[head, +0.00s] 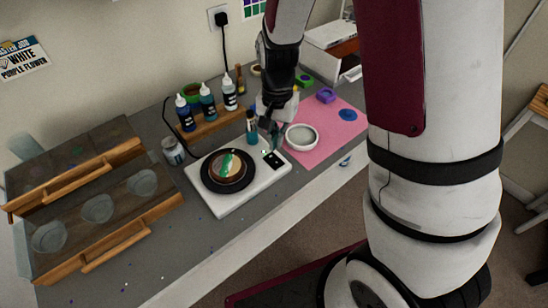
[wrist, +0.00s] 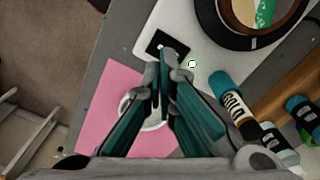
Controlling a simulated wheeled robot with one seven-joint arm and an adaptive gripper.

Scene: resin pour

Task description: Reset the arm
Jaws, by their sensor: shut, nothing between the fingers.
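My gripper (head: 268,133) hangs from my arm over the bench, at the right end of the white appliance (head: 218,201). In the wrist view its teal-padded fingers (wrist: 165,75) come together at the tips, shut with nothing between them. The tips overlie the end of the appliance (wrist: 165,18) near its dark panel, and the fingers partly hide a round whitish dish (head: 301,137) on the pink mat (head: 340,135). A small bottle (head: 251,128) stands close to the left of the gripper in the head view; I cannot tell whether they touch.
A black round plate (head: 208,179) with a brown and green piece sits on the appliance. Several dropper bottles (head: 207,100) stand behind on a wooden rack. A wooden tray (head: 125,213) with clear round dishes is at left. The bench front strip is mostly clear.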

